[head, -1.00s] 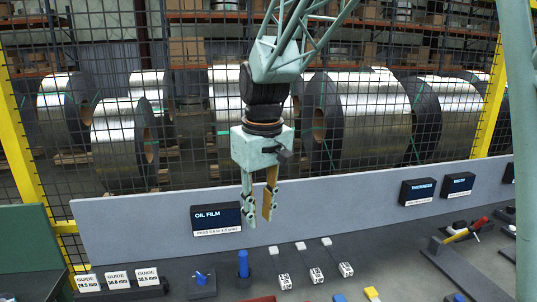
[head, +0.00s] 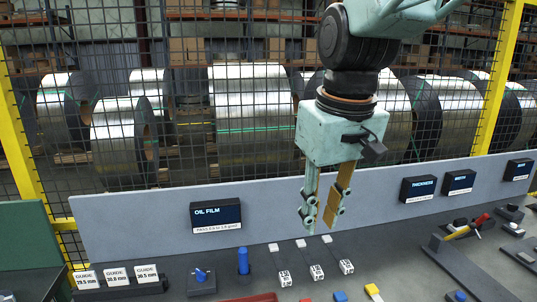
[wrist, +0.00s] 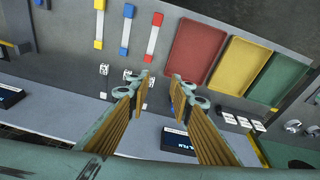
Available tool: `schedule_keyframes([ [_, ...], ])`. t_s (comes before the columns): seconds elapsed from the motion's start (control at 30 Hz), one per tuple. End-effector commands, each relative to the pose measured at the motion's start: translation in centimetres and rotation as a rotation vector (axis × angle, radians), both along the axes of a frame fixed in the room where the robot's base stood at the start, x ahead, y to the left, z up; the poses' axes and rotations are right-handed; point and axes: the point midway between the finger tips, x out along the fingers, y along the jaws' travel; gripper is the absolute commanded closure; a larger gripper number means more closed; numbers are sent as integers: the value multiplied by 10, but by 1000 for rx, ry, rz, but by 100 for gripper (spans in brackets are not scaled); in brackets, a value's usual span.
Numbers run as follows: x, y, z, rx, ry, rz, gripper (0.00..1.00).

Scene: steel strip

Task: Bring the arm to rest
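My gripper (head: 320,215) hangs pointing down above the back part of the bench (head: 225,290), in front of the grey back panel (head: 130,235). In the wrist view my gripper (wrist: 160,82) has its two fingers apart with nothing between the tips. Its fingers carry ribbed tan pads. In the head view the arm comes down from the top right, and its fingertips are above the white-ended tagged pieces.
White-ended tagged pieces (head: 313,270) lie below. A blue peg (head: 243,262) stands left of them. Displays for oil film (head: 217,214) and thickness (head: 418,189) sit on the panel. Red (wrist: 197,48), yellow (wrist: 240,65) and green (wrist: 280,80) trays lie on the bench. A mesh fence (head: 190,120) stands behind.

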Motion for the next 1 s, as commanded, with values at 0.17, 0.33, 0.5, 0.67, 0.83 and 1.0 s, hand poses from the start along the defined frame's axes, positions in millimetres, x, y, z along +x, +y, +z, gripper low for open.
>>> schedule_keyframes([
  [0.17,-28,-19,4,7,-16,-44,80],
  [0.33,-55,-35,7,13,-31,-85,80],
  [0.5,-82,-50,7,20,-46,-127,80],
  [0.67,-107,-63,5,26,-59,-164,80],
  [0.83,-134,-74,1,32,-73,-205,80],
  [1.0,-161,-85,-4,37,-88,-245,80],
])
